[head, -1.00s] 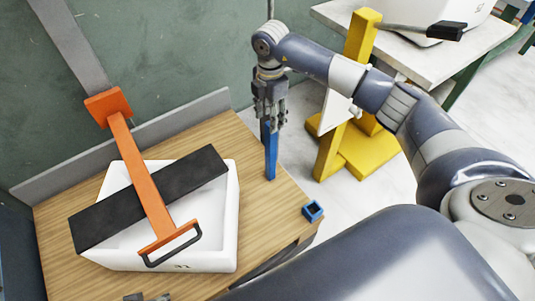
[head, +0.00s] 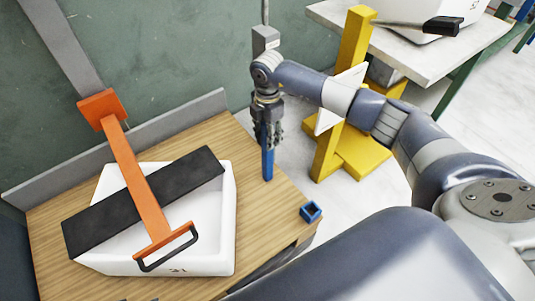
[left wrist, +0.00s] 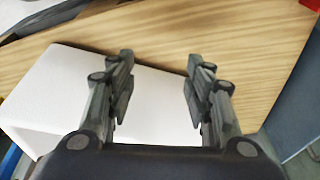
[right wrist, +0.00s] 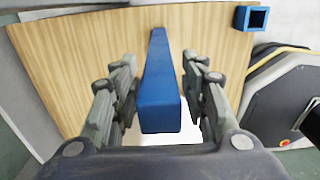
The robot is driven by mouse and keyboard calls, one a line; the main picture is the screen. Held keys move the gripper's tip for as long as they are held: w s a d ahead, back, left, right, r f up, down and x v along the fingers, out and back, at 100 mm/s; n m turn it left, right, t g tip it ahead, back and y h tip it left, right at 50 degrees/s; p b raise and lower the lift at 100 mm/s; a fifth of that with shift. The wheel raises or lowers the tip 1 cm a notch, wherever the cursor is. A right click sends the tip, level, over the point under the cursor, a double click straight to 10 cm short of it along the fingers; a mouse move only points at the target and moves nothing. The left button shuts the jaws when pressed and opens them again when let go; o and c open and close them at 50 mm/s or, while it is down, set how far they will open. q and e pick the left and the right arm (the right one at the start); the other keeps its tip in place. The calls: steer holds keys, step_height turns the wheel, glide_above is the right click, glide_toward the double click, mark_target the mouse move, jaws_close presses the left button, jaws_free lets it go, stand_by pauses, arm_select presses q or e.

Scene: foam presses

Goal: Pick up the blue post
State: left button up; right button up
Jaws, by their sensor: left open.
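The blue post (head: 268,166) stands upright near the right back edge of the wooden table. My right gripper (head: 267,138) is over its upper part, pointing down. In the right wrist view the post (right wrist: 160,95) rises between the fingers (right wrist: 160,100), with a visible gap on each side, so the gripper is open around it. My left gripper (left wrist: 157,85) is open and empty, above the white bin (left wrist: 60,85) and table in the left wrist view.
On the wooden table (head: 60,185), an orange press arm (head: 140,180) with a black bar lies across the white bin (head: 228,225). A small blue square socket (head: 311,212) sits at the right edge. A yellow stand (head: 358,150) is beyond the table.

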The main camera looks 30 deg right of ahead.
jaws_close()
steer(key=shift+r, duration=0.1)
